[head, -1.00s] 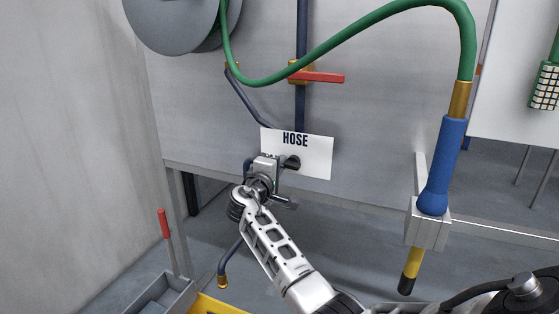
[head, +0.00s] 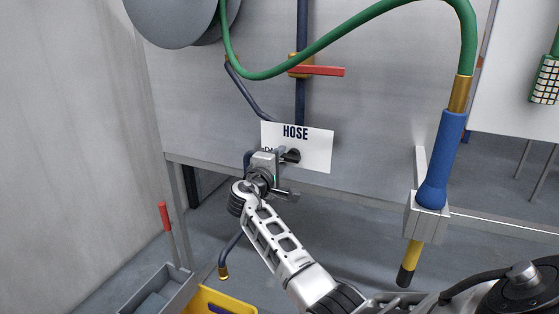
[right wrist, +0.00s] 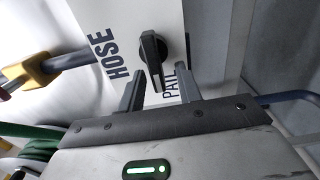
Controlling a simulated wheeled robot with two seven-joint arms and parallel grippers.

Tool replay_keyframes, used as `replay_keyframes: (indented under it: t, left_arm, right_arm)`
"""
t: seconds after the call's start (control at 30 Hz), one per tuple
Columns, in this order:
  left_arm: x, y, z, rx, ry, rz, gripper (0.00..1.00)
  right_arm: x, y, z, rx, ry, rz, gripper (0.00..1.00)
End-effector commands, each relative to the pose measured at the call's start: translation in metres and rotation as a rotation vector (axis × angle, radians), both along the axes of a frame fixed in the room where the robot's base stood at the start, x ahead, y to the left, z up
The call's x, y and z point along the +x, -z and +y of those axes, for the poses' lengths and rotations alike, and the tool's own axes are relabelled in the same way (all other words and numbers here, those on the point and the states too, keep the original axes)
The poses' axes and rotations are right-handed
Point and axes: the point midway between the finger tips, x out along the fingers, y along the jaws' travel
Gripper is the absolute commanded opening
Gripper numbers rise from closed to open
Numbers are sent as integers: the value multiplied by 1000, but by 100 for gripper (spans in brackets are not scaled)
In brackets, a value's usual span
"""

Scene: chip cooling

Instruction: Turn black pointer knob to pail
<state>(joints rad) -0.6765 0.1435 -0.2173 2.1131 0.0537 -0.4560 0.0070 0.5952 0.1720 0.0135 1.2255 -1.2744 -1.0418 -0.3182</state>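The black pointer knob (head: 293,156) is on a white plate (head: 318,150) marked HOSE, fixed to the grey panel. In the right wrist view the long knob (right wrist: 153,55) has its lower end beside the word PAIL; I cannot tell which end is the pointer tip. My right gripper (head: 277,174) is at the plate, partly hiding its lower left. In the right wrist view its fingers (right wrist: 160,82) are apart, one on each side of the knob's lower end, with gaps visible and no clear contact. My left gripper is not in view.
A red-handled valve (head: 318,71) sits on the dark pipe above the plate. A green hose (head: 345,38) runs to a blue-handled wand (head: 440,160) in a holder at right. A yellow pail (head: 225,298) and a grey bin (head: 165,292) stand below left.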

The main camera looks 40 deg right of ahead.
Motion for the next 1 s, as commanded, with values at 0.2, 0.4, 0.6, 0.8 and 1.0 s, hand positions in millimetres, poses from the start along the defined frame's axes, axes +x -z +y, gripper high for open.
replay_keyframes:
  t: [0.2,0.4,0.6,0.8,1.0]
  left_arm:
    - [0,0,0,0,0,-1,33]
    - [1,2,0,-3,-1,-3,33]
    - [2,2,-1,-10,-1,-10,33]
    - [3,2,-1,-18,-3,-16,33]
    - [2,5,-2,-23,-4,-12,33]
  right_arm:
    - [-3,-1,7,-1,-3,-3,35]
    - [-19,1,39,1,-4,-4,35]
    - [-42,2,84,4,-5,-3,35]
    - [-62,1,120,3,-3,-2,35]
    - [-72,0,138,1,-1,0,35]
